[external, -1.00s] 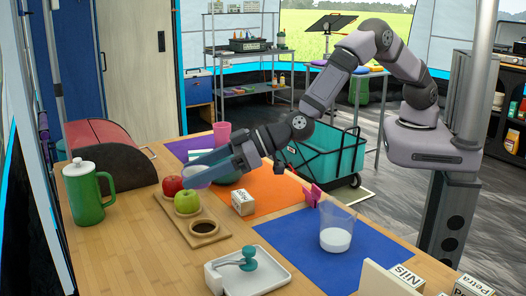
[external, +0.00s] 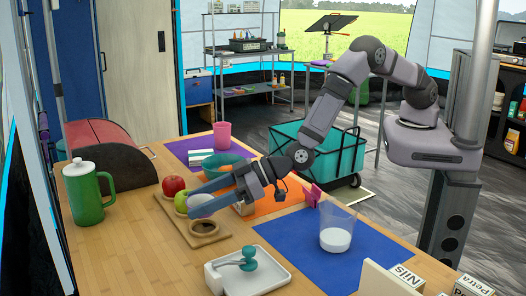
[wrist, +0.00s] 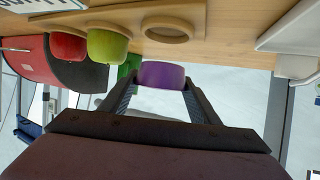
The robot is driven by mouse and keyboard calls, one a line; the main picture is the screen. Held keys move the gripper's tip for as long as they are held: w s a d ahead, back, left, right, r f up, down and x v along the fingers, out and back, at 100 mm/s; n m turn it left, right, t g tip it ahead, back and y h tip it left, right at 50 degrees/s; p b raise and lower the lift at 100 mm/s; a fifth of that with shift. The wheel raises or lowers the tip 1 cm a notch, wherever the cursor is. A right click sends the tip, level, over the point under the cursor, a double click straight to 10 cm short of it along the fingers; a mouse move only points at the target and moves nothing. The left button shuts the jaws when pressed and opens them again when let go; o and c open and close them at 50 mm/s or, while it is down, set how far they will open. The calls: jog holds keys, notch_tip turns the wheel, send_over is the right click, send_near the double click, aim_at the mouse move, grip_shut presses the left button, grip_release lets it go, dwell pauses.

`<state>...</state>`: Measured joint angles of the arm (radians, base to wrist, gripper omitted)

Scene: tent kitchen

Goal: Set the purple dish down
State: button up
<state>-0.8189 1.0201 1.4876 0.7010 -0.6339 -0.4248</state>
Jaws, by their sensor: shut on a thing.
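My gripper (external: 198,200) is shut on the purple dish (wrist: 161,75), which sits between the fingertips in the wrist view. In the external view the dish (external: 203,206) looks pale, partly covered by a finger, and appears just above the wooden tray (external: 172,212). I cannot tell the exact gap between dish and tray.
A teal bowl (external: 222,165) stands behind my gripper, and a pink cup (external: 222,134) stands farther back. A green jug (external: 86,195) is at left. A white scale-like tray (external: 262,278) lies in front. A clear beaker (external: 337,230) stands on the blue mat (external: 295,240).

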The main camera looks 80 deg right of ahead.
aim_at(204, 229)
jog(key=shift+f, duration=1.8)
jog(key=shift+f, duration=0.3)
jog(key=o, duration=1.2)
jog(key=shift+c, duration=0.2)
jog(key=shift+r, duration=0.1)
jog(key=shift+s+r, duration=0.15)
jog(key=shift+r, duration=0.15)
jog(key=v, duration=1.1)
jog(key=shift+s+d+r+b, duration=0.1)
jog(key=shift+s+d+b, duration=0.15)
jog(key=shift+s+b, duration=0.05)
